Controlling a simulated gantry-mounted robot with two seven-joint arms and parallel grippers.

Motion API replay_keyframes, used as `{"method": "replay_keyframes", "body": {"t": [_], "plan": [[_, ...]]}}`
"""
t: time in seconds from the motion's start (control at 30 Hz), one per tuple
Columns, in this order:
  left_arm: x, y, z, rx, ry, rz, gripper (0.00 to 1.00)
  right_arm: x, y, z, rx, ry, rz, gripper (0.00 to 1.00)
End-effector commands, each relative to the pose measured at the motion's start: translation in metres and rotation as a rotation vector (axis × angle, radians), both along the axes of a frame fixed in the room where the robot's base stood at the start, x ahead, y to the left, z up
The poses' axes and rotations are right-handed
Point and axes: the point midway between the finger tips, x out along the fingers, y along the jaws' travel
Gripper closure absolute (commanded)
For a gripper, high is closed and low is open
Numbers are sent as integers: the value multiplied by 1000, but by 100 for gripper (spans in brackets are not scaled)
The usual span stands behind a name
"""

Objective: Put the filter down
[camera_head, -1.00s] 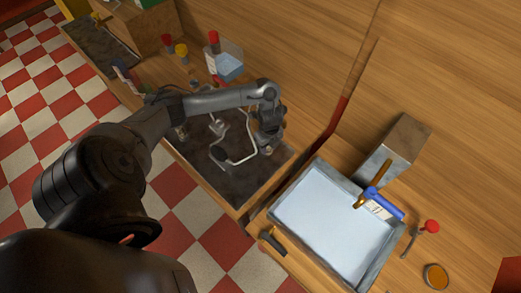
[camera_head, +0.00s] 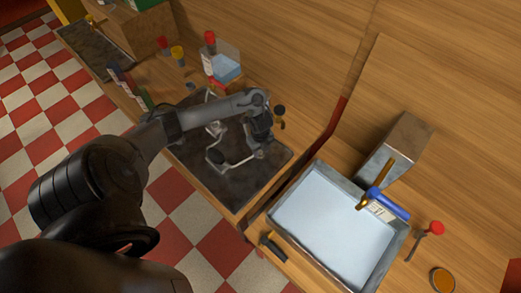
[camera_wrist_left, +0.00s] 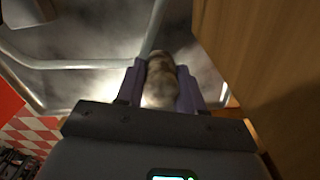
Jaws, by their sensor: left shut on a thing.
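My left gripper (camera_head: 257,148) is low over the dark hob (camera_head: 237,187), by its wire pan supports (camera_head: 228,162). In the left wrist view my left gripper (camera_wrist_left: 161,84) has its purple fingers shut on a rounded, brown-grey piece, which I take to be part of the filter (camera_wrist_left: 160,78). The rest of it is hidden. I cannot tell whether it touches the hob. A small dark round piece (camera_head: 279,109) shows just right of my wrist in the head view; I cannot tell what it belongs to. My right gripper is not in view.
A pale, metal-rimmed sink (camera_head: 334,228) lies to the right, with a brass tap (camera_head: 376,185) and a grey box (camera_head: 401,147) behind. Red- and yellow-capped containers (camera_head: 178,55) and a clear bin (camera_head: 226,66) stand behind the hob. The wooden wall is close.

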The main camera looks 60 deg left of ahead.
Motion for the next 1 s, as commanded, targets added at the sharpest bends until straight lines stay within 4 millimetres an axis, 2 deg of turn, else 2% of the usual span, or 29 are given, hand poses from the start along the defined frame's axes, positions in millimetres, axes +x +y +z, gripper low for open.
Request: {"method": "replay_keyframes", "body": {"t": [0.13,0.17,0.3,0.57,0.73,0.87,1.0], "plan": [[0,0,-2,0,0,0,92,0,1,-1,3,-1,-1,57],[0,0,-1,0,0,0,60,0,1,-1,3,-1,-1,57],[0,0,-1,0,0,0,38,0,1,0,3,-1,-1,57],[0,0,-1,0,0,0,37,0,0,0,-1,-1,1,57],[1,0,7,1,-2,-1,37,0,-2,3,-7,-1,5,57],[1,1,24,2,-4,-2,37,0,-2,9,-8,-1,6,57],[1,1,53,5,-4,-3,37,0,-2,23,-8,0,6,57]]}}
